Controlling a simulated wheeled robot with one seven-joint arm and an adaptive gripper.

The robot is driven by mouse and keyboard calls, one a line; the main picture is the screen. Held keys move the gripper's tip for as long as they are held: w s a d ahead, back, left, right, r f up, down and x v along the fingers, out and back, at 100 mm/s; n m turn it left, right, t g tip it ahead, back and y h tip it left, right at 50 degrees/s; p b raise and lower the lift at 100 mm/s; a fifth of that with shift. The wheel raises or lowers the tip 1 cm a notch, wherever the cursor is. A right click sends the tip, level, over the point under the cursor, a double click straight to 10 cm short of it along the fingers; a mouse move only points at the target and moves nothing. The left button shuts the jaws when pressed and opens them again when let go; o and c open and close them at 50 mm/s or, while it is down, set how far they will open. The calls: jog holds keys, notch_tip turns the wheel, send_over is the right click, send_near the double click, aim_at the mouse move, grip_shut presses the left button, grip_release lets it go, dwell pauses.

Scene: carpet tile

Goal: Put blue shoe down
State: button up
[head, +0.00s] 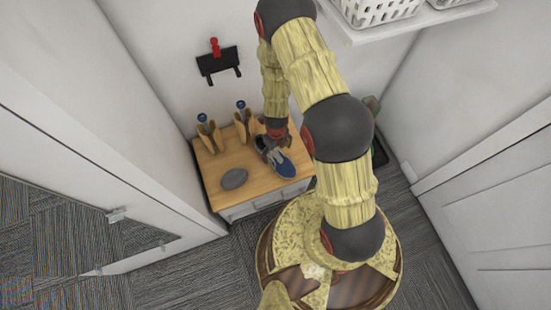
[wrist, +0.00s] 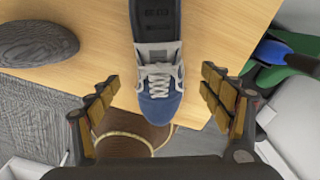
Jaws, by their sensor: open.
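The blue shoe (head: 284,165) rests upright on the wooden top of a small cabinet (head: 214,170), near its front right part. In the wrist view the blue shoe (wrist: 157,85) has a grey tongue and white laces, and its toe points toward me, at the edge of the wood. My gripper (head: 272,148) is over the shoe in the head view. In the wrist view my gripper (wrist: 160,95) is open, with one finger on each side of the shoe's toe and visible gaps between. Nothing is held.
A dark grey oval object (head: 234,179) lies on the cabinet top, left of the shoe. Tan shoe-like items (head: 210,135) stand at the back against the wall. A black wall rack (head: 219,63) hangs above. Something green and blue (wrist: 285,55) shows right of the cabinet.

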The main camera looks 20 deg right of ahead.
aim_at(276, 156)
jog(key=shift+f+b, duration=1.9)
jog(key=shift+f, duration=0.8)
jog(key=shift+c, duration=0.8)
jog(key=c, duration=1.5)
jog(key=shift+o, duration=0.2)
jog(key=shift+r, duration=0.1)
